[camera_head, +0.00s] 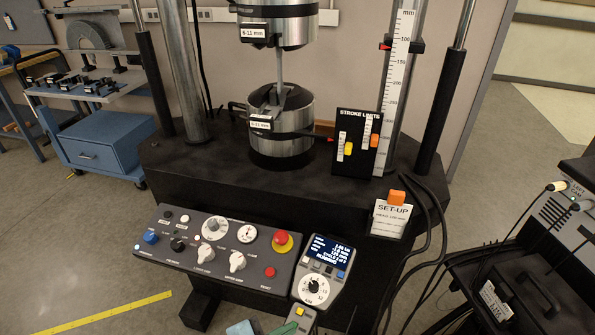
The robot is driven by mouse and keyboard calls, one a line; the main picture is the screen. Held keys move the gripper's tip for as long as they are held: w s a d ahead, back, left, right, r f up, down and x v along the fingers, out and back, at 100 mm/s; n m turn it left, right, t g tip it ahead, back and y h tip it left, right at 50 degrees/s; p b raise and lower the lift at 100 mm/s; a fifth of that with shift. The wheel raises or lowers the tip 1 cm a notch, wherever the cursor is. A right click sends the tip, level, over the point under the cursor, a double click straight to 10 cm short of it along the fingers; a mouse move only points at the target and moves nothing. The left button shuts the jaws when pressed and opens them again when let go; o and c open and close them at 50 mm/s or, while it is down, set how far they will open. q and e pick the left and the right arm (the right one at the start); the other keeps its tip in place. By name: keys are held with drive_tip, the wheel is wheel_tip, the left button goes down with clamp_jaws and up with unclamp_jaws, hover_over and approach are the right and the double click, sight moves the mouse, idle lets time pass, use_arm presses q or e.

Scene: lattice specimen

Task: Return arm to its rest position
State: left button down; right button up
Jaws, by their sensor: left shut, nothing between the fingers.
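I cannot make out either of my grippers or arms in the head view. A black test machine stands in the middle, with an upper steel grip (284,30) and a lower steel grip (281,128). A slim grey specimen (280,67) stands upright between them, its lower end partly hidden by the lower grip. A sloped control panel (217,251) is in front, with knobs and a red stop button (283,241). A handset (325,270) beside it has a lit screen that seems to read RUNNING.
A stroke-limits board (355,142) and a ruler (396,85) stand right of the grips. A SET-UP card (392,219) hangs at the front edge. Black cables and dark equipment (540,270) crowd the right. A blue cabinet (95,152) stands left; the left floor is open beside yellow tape (110,312).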

use_arm(q)
drive_tip(key=s+a+f+n+y, duration=0.7)
drive_tip(key=s+a+f+n, duration=0.6)
drive_tip(key=s+a, duration=0.2)
drive_tip(key=a, duration=0.2)
drive_tip(key=shift+a+f+t+y, duration=0.15)
drive_tip(key=shift+a+t+y, duration=0.15)
idle(1.6)
